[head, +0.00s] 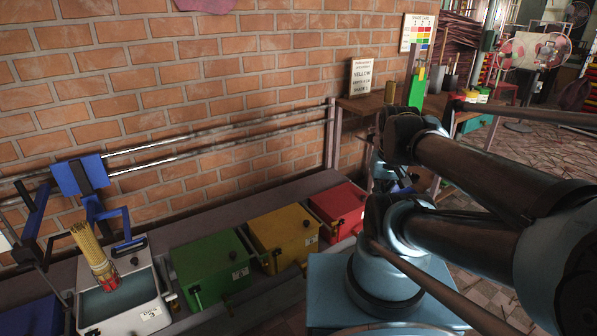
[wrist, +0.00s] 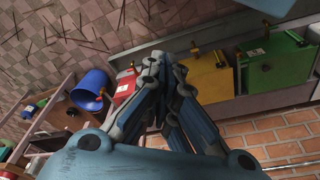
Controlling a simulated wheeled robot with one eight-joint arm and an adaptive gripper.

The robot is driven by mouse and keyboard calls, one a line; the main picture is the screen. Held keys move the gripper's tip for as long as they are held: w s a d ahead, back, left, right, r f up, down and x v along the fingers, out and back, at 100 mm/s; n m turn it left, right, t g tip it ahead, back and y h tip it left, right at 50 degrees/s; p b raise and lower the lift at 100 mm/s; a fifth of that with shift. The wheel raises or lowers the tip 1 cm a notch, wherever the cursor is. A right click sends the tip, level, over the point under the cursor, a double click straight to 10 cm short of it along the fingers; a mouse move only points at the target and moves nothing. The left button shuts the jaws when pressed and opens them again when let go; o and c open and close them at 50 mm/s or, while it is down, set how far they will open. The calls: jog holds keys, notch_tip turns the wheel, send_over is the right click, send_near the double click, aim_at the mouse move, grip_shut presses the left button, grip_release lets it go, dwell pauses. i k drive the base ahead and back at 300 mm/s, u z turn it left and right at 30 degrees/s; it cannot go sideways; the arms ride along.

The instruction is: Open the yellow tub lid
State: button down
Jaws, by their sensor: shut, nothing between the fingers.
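The yellow tub (head: 284,238) stands in a row on the bench with its flat yellow lid down and a dark knob on it. In the wrist view the yellow tub (wrist: 212,80) shows just right of my gripper (wrist: 163,62). The gripper's fingers are together with nothing between them, and they look apart from the lid. The fingers partly cover the tub's left side in that view. I cannot make out the gripper in the head view, where my arm fills the right side.
A green tub (head: 210,268) and a red tub (head: 338,208) flank the yellow one. A white tub (head: 118,297) with incense sticks (head: 92,252) stands at left. Rails (head: 230,145) run along the brick wall. A sign (head: 361,77) reads YELLOW. A blue bucket (wrist: 91,88) shows at left in the wrist view.

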aim_at(278, 226)
jog(key=u, duration=1.1)
jog(key=k, duration=0.6)
jog(key=z, duration=0.5)
